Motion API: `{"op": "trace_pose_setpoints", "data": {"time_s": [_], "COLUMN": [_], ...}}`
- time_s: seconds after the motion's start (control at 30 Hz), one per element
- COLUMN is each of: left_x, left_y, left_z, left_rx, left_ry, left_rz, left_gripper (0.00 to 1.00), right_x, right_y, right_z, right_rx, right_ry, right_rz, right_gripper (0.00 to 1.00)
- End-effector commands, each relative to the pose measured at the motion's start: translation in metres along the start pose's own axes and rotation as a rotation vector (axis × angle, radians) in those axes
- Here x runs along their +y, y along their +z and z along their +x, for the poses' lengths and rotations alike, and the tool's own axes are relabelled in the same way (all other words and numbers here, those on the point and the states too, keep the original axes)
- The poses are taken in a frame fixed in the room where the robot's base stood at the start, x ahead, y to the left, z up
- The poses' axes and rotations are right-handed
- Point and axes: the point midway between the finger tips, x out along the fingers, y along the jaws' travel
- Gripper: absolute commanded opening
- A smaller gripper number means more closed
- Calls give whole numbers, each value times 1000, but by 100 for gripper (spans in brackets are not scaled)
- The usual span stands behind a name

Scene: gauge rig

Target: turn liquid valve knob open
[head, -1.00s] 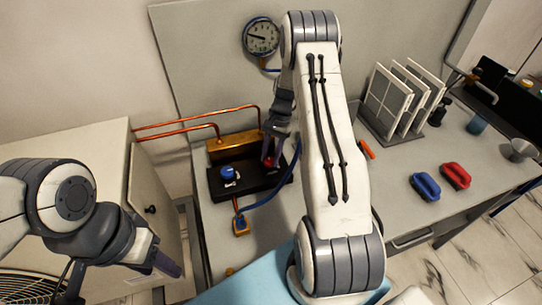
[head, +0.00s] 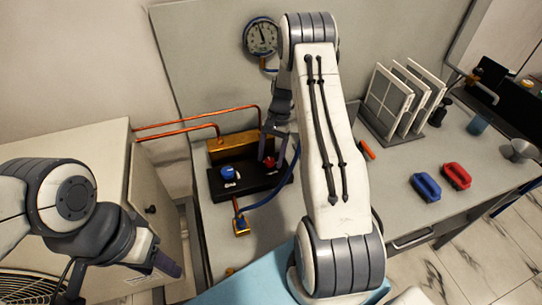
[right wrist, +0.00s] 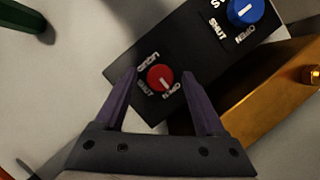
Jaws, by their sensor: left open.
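The liquid valve knob is red (right wrist: 160,77) and sits on a black panel (right wrist: 205,55) with LIQUID, SHUT and OPEN lettering. Its white mark points down in the right wrist view, close to the OPEN lettering. My right gripper (right wrist: 159,72) is open, with one purple finger on each side of the red knob and a visible gap at both. In the head view the red knob (head: 269,162) shows beside the right gripper's fingers (head: 267,148). My left gripper (head: 170,264) is open and empty at the lower left, away from the panel.
A blue knob (head: 228,172) is on the same black box, left of the red one. A brass block (head: 232,146) with copper pipes stands behind. A round gauge (head: 262,37) is on the back panel.

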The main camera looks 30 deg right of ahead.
Motion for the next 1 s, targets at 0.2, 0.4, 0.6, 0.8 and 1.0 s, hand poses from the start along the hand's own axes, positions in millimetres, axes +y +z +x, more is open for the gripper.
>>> {"op": "trace_pose_setpoints", "data": {"time_s": [0.2, 0.4, 0.6, 0.8, 1.0], "left_x": [0, -1, -1, -2, -2], "left_y": [0, 0, 1, 1, 1], "left_z": [1, 9, 18, 21, 22], "left_rx": [0, 0, 0, 0, 0], "left_ry": [0, 0, 0, 0, 0], "left_rz": [0, 0, 0, 0, 0], "left_gripper": [50, 50, 50, 50, 50], "right_x": [0, -1, 0, 0, 0], "right_y": [0, -2, -2, -1, 0], "right_z": [-2, -29, -69, -97, -105], "right_rx": [0, 4, 4, 1, 0], "right_ry": [-1, -4, -3, -2, 0], "right_rz": [1, 1, 0, 1, 1], "right_gripper": [72, 72, 72, 72, 72]}}
